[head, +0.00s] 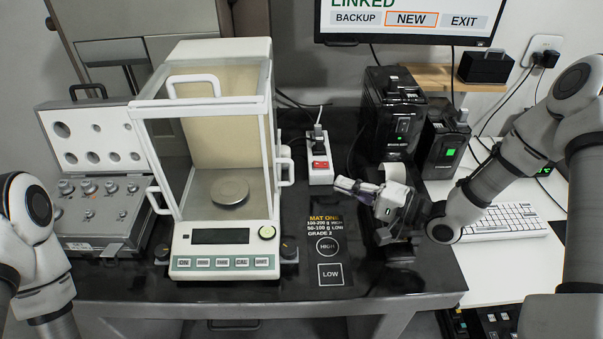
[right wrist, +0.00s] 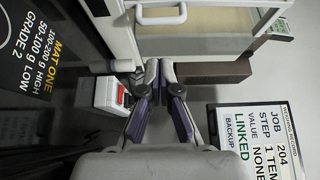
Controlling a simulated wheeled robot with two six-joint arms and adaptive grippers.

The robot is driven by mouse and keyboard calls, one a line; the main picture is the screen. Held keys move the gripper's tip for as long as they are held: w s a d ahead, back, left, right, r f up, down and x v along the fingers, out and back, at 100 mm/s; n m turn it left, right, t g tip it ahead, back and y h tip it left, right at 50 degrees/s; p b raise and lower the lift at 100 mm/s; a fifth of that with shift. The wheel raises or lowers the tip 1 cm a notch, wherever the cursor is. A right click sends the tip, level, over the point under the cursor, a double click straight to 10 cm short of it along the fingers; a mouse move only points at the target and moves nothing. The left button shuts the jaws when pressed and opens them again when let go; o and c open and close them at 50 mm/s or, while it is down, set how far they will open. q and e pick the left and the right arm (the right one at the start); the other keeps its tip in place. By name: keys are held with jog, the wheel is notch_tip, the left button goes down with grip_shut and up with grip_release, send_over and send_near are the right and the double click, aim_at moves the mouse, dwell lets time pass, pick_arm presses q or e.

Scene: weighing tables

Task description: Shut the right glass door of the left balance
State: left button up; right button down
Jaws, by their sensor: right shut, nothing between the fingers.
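The left balance (head: 222,236) stands on the dark table with a glass draft shield around its round pan (head: 229,191). Its right glass door shows edge-on, with a white handle (head: 288,172) on its outer side; the handle also shows at the top of the right wrist view (right wrist: 161,15). This handle sits farther back than the left door's handle (head: 153,202), so the right door appears slid partly back. My right gripper (head: 345,186) is shut and empty, to the right of the handle and apart from it. In the right wrist view its fingertips (right wrist: 160,68) point towards the balance. My left gripper is out of view.
A power strip (head: 320,165) with a red switch stands between the balance and my right gripper. Black boxes (head: 392,115) stand behind the gripper. A weight case (head: 100,200) lies left of the balance. A flat printed mat (head: 328,245) lies in front.

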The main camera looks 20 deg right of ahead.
jog(key=x, duration=1)
jog(key=shift+w+a, duration=0.25)
jog(key=shift+a, duration=0.1)
